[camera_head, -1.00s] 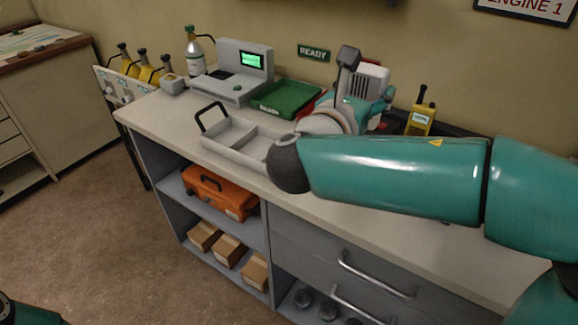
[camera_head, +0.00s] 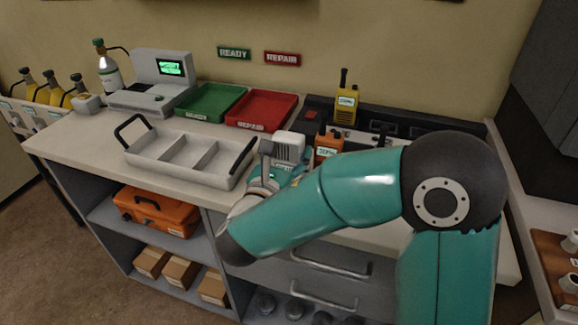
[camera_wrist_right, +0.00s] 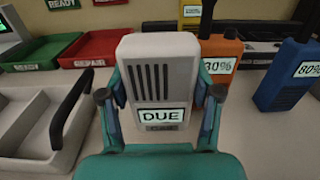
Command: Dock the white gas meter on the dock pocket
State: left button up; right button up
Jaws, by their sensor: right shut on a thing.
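The white gas meter (camera_head: 289,147) is upright in my right gripper (camera_wrist_right: 160,95). In the wrist view the meter (camera_wrist_right: 160,70) shows a dark slotted grille and a display reading DUE, and the gripper's fingers close on its two sides. It is over the counter, in front of the red tray; whether its base touches the counter is hidden. A long dark dock (camera_head: 452,140) runs along the wall at the back right. Its pockets are partly hidden by my arm and the radios, so I cannot tell which is the meter's. My left gripper is out of view.
An orange radio (camera_head: 328,146) stands just right of the meter, with a yellow radio (camera_head: 346,105) behind. A blue radio (camera_wrist_right: 287,75) is farther right. A grey divided tray (camera_head: 190,152) is on the left; the green tray (camera_head: 208,101) and red tray (camera_head: 262,109) are behind.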

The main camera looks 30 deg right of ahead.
aim_at(289, 165)
notch_tip(289, 165, down, 3)
jog(key=shift+f, duration=0.15)
jog(key=o, duration=0.9)
jog(key=shift+f, duration=0.1)
jog(key=shift+c, duration=0.2)
jog(key=o, duration=0.5)
jog(key=shift+c, duration=0.2)
